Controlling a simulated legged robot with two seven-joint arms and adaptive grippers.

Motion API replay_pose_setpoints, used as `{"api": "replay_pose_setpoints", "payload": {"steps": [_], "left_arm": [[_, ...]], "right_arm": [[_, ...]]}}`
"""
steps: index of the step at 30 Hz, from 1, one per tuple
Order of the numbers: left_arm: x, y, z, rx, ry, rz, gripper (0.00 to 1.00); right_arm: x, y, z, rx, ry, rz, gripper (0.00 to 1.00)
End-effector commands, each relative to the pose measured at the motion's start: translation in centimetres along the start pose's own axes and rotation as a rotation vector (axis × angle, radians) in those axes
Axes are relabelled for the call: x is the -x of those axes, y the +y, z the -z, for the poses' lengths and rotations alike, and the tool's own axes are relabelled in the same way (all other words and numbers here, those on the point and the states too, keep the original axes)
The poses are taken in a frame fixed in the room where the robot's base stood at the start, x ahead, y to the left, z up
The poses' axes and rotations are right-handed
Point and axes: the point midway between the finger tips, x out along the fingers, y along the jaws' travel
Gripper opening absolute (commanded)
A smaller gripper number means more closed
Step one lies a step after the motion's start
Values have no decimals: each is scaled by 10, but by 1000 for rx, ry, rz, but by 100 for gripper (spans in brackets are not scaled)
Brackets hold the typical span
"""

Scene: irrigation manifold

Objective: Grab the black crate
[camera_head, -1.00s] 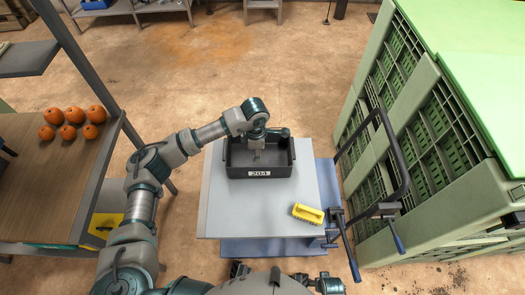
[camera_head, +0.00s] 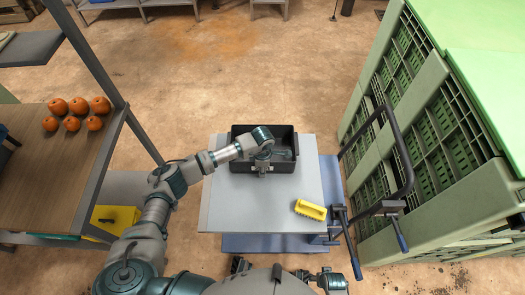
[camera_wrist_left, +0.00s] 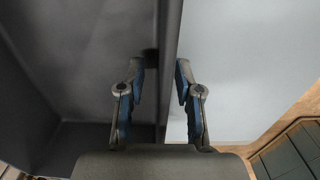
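The black crate (camera_head: 235,160) stands upright on the grey top of a small cart (camera_head: 230,205) in the head view. My left gripper (camera_head: 262,172) is at the crate's front wall, near its middle, and covers most of the label there. In the left wrist view my left gripper (camera_wrist_left: 161,68) is open, with one finger on each side of the crate wall (camera_wrist_left: 168,40). The crate's dark inside (camera_wrist_left: 95,60) lies to the left and the pale cart top to the right. Gaps show beside the wall.
A yellow brush (camera_head: 310,210) lies on the cart's front right. The cart's dark handle (camera_head: 408,165) rises at the right, beside tall green crates (camera_head: 430,120). A wooden table (camera_head: 50,170) with several orange fruits (camera_head: 78,106) stands left. Floor beyond the cart is clear.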

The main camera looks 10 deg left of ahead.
Motion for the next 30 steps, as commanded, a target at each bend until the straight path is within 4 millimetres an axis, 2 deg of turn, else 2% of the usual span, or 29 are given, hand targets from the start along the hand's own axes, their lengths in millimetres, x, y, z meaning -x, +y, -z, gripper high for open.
{"api": "replay_pose_setpoints", "payload": {"steps": [3,10,14,15,26,30], "left_arm": [[-10,0,0,0,0,1,34],[-11,0,0,0,0,0,34],[-11,0,0,0,0,0,2],[-11,0,0,0,0,0,0],[-10,0,0,0,-1,-2,0],[2,1,0,-1,-2,-5,0]], "right_arm": [[4,1,3,0,5,-1,77],[6,1,1,-1,3,-1,77],[5,0,-2,-1,-3,-1,77],[4,0,-3,-1,-5,0,77],[4,1,-3,-1,-4,-1,77],[5,1,2,-1,5,-2,77]]}}
